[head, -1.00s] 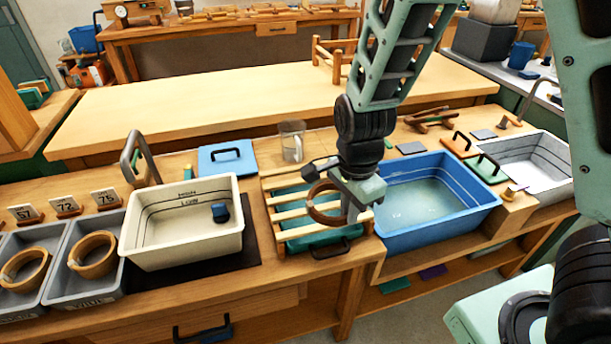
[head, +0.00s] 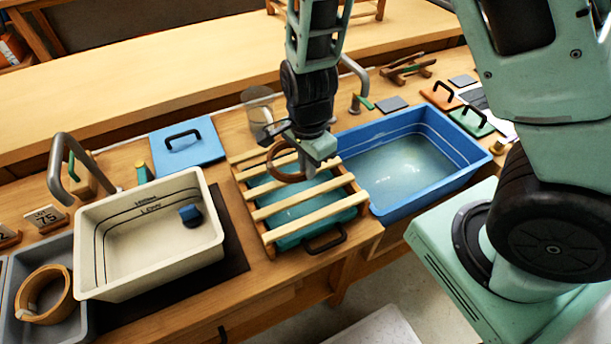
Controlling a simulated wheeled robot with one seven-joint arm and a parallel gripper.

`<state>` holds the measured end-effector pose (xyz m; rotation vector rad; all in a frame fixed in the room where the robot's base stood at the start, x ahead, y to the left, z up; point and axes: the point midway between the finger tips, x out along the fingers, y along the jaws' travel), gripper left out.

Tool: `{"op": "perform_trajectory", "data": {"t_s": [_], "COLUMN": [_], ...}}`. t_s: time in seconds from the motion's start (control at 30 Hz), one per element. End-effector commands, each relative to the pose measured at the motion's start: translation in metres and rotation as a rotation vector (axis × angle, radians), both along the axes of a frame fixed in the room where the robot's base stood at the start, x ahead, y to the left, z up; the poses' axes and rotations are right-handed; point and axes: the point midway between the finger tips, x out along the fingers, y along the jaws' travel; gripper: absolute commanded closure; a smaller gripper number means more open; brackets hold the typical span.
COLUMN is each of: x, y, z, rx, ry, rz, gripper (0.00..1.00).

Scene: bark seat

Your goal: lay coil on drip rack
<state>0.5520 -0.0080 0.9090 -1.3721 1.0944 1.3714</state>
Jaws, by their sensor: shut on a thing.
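My gripper (head: 292,172) is shut on a brown bark coil (head: 281,160). It holds the coil over the back part of the drip rack, and I cannot tell whether the coil touches the slats. The gripper hides part of the coil. The drip rack (head: 266,213) has several pale wooden slats over a teal tray (head: 313,209), with a black handle at its front. Most of its front slats are bare.
A cream basin (head: 150,285) with a dark blue block stands left of the rack. A blue water tub (head: 420,190) stands close on its right. Another coil (head: 45,295) lies in a grey tray at far left. A blue lid (head: 205,150) and a clear jug (head: 260,112) are behind.

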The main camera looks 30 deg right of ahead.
Motion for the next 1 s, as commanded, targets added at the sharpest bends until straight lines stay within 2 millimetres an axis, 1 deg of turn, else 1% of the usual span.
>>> {"op": "perform_trajectory", "data": {"t_s": [0.2, 0.3, 0.57, 0.7, 0.73, 0.77, 0.8, 1.0], "x": [-0.001, 0.0, 0.0, 0.0, 0.0, 0.0, 0.0, 0.0], "y": [-0.001, 0.0, 0.0, 0.0, 0.0, 0.0, 0.0, 0.0], "z": [-0.031, -0.04, -0.042, -0.045, -0.045, -0.045, -0.044, -0.044], "rx": [-0.001, 0.0, 0.0, 0.0, 0.0, 0.0, 0.0, 0.0], "ry": [0.004, 0.002, -0.001, 0.0, -0.001, -0.001, -0.001, 0.0], "rz": [0.0, -0.001, 0.001, 0.001, 0.002, 0.002, 0.002, 0.001], "gripper": [1.0, 1.0, 1.0, 1.0, 0.87, 0.79, 0.68, 0.68]}}
